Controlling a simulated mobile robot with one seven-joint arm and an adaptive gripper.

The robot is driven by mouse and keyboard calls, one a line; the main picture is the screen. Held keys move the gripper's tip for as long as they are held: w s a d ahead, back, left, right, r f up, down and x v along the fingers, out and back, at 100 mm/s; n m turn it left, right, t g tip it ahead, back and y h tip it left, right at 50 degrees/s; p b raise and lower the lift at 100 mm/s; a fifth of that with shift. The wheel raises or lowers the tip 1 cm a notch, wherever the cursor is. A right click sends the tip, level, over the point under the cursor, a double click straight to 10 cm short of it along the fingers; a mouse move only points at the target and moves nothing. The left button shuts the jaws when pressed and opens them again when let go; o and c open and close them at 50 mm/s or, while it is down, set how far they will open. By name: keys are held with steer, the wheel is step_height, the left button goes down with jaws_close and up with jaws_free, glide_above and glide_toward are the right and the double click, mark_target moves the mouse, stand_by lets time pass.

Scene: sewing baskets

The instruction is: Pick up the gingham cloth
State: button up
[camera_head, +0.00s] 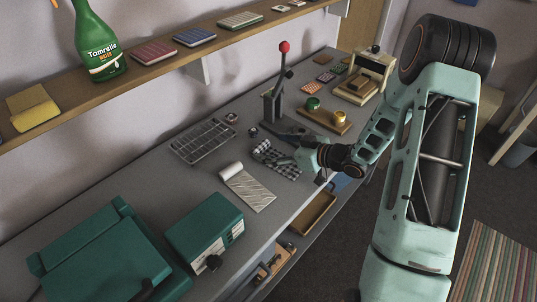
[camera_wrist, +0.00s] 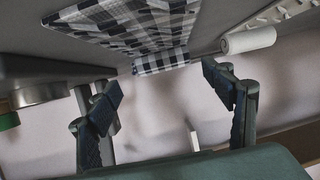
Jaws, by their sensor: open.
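The black-and-white gingham cloth (camera_head: 265,153) lies on the grey bench, in front of the lever press. In the wrist view the cloth (camera_wrist: 130,25) is at the top, with a folded or rolled edge nearest the fingers. My gripper (camera_head: 294,157) is just right of the cloth in the head view and covers part of that side. In the wrist view my gripper (camera_wrist: 162,84) is open, with its two fingertips on either side of the cloth's near edge. Nothing is between the fingers. I cannot tell whether they touch the cloth.
A partly unrolled patterned sheet (camera_head: 250,188) lies left of the cloth; its white roll (camera_wrist: 248,41) shows near my right finger. A wire rack (camera_head: 203,140) and the red-knobbed press (camera_head: 270,108) stand behind.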

mark_target(260, 145)
steer(key=x, duration=0.5)
steer(key=shift+s+a+r, duration=0.15)
steer(key=shift+a, duration=0.2)
steer(key=shift+c, duration=0.2)
steer(key=c, duration=1.1)
steer(key=shift+r, duration=0.1)
